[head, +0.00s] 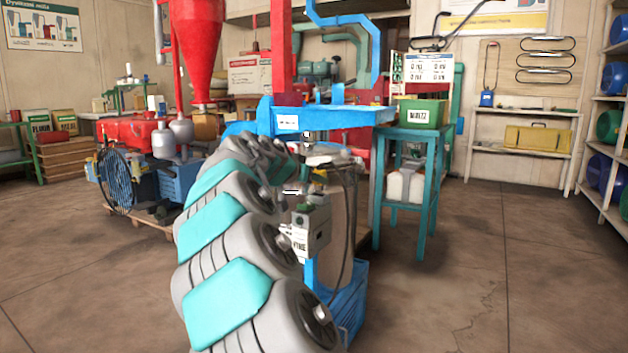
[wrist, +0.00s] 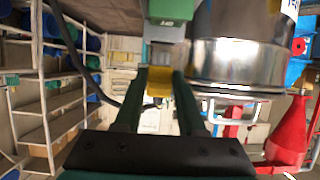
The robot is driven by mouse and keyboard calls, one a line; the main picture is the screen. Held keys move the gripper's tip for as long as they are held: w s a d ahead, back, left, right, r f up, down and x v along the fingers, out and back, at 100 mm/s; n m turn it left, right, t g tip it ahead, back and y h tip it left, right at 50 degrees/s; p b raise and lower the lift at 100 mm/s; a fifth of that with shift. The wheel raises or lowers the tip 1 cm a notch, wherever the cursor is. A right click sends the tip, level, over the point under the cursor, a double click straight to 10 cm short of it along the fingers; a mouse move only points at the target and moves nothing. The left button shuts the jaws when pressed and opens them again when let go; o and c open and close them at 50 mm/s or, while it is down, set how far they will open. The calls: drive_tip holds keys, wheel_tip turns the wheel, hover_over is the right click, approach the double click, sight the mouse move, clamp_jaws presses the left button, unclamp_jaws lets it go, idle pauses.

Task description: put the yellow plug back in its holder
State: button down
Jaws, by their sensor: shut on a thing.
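In the wrist view my gripper (wrist: 160,76) is shut on the yellow plug (wrist: 159,85), which shows as a small yellow block between the two dark green fingers. Just beyond the fingertips is a grey box (wrist: 166,33) with a green labelled part (wrist: 175,10). I cannot tell whether the plug touches it, or whether it is the holder. A grey box (head: 311,228) with a label hangs beside the arm.
A shiny metal cylinder (wrist: 238,55) stands close to the right of the fingers in the wrist view. A dark cable (wrist: 75,55) runs on the left. In the head view a teal stand (head: 405,190) carries a green box (head: 420,112). The floor at right is clear.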

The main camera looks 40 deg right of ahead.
drive_tip(key=shift+f, duration=1.5)
drive_tip(key=shift+c, duration=2.1)
unclamp_jaws()
drive_tip(key=v, duration=0.7)
drive_tip(key=shift+p, duration=0.4)
drive_tip(key=shift+s+a+r, duration=0.1)
drive_tip(key=shift+s+a, duration=0.05)
drive_tip(key=shift+a, duration=0.15)
